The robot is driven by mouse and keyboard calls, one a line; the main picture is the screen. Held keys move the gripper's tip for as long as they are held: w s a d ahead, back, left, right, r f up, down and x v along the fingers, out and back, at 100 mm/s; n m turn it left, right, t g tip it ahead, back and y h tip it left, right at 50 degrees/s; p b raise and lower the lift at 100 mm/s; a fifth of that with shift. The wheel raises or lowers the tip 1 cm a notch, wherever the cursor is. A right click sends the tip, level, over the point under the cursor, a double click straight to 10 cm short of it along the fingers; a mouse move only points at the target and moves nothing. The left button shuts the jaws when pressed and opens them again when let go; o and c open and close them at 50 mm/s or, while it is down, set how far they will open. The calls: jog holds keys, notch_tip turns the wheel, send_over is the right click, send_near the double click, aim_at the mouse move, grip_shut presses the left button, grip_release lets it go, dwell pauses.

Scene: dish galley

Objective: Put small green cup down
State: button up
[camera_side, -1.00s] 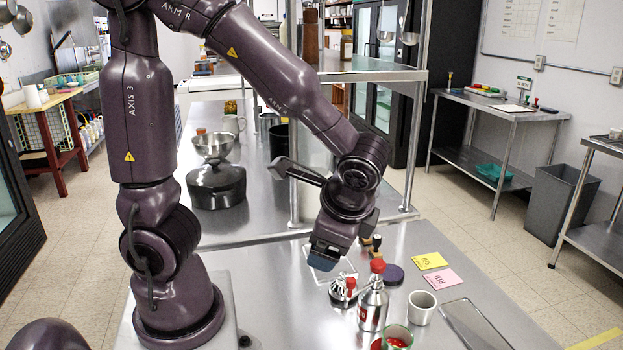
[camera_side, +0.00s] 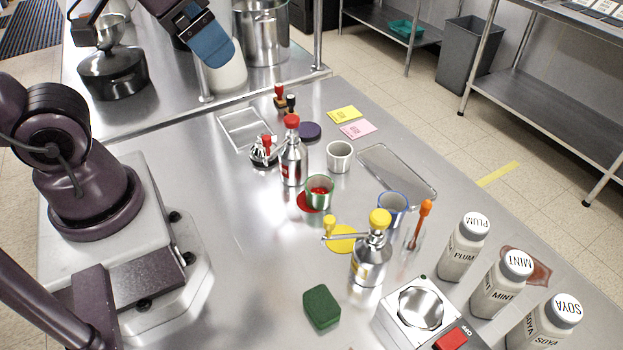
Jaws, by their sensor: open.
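The small green cup (camera_side: 320,196) stands upright on the steel counter, with red showing inside it. It stands at a red round mat (camera_side: 305,202) and hides part of it; I cannot tell whether it rests fully on the mat. My gripper (camera_side: 212,48), with a blue fingertip showing, is at the top of the view, well apart from the cup. It is open, and I see nothing held in it.
Near the cup stand a red-topped steel bottle (camera_side: 293,160), a white cup (camera_side: 339,157), a blue-rimmed cup (camera_side: 391,208) and a yellow-topped bottle (camera_side: 370,256). An empty tray (camera_side: 398,173) lies behind. Several labelled jars (camera_side: 461,250) stand at right.

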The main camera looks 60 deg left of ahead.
jog(key=n+g+y, duration=0.3)
jog(key=n+g, duration=0.1)
jog(key=n, duration=0.7)
send_near(320, 191)
jog(key=shift+s+d+f, duration=0.1)
jog(key=shift+d+f, duration=0.05)
jog(key=shift+f, duration=0.45)
jog(key=shift+s+d+f, duration=0.1)
jog(key=shift+f, duration=0.5)
jog(key=shift+h, duration=0.3)
jog(key=shift+a+x, duration=0.2)
jog(key=shift+x, duration=2.55)
